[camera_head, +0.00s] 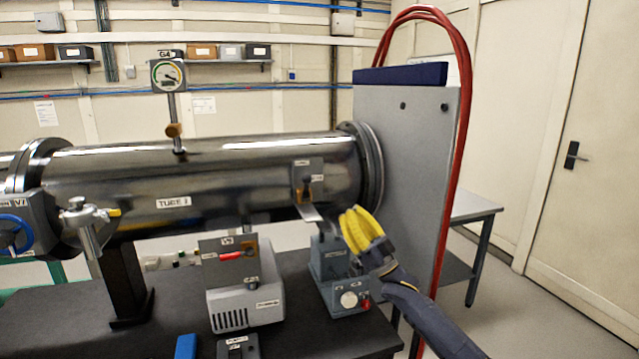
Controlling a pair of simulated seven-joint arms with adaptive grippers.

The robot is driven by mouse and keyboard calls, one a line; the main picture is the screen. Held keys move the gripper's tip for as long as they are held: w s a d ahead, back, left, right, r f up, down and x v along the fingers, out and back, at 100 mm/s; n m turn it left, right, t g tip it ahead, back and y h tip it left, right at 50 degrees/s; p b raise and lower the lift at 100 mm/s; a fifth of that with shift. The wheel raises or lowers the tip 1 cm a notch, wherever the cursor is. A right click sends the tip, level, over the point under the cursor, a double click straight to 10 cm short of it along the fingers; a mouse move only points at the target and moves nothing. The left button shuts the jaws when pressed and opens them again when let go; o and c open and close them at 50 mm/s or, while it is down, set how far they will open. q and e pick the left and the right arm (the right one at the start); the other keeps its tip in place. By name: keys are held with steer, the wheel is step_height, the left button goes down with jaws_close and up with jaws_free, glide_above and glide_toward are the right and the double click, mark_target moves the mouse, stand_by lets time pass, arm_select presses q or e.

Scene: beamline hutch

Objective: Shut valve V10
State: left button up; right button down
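No label that I can clearly read as V10 shows. A small grey valve plate (308,172) with tiny labels is on the right part of the steel tube, with a brass-coloured body and a flat metal lever (309,212) below. A second plate (226,262) with a red handle (236,255) stands lower, above a grey pump box; its label looks like V9 but is blurred. My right gripper (349,228), with yellow ribbed fingers, is just right of the flat lever, apparently apart from it. Its finger gap is not clear. My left gripper is out of view.
The long steel tube (240,170) spans the bench (300,270). A gauge (167,75), a blue handwheel (12,232) and a silver tap with a yellow tip (84,214) are at left. A grey panel (408,150) with red hoses stands behind my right gripper.

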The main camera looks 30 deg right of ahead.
mark_target(306, 188)
steer(key=w+f+x, duration=0.2)
steer(key=x, duration=1)
steer(key=shift+w+a+r, duration=0.15)
steer(key=shift+a+r, duration=0.05)
steer(key=shift+a, duration=0.2)
steer(key=shift+w+d+r, duration=0.15)
steer(key=shift+w+r, duration=0.15)
steer(key=shift+w, duration=0.2)
steer(key=shift+w+d+r, duration=0.15)
steer(key=shift+w+r, duration=0.15)
steer(key=shift+w, duration=0.2)
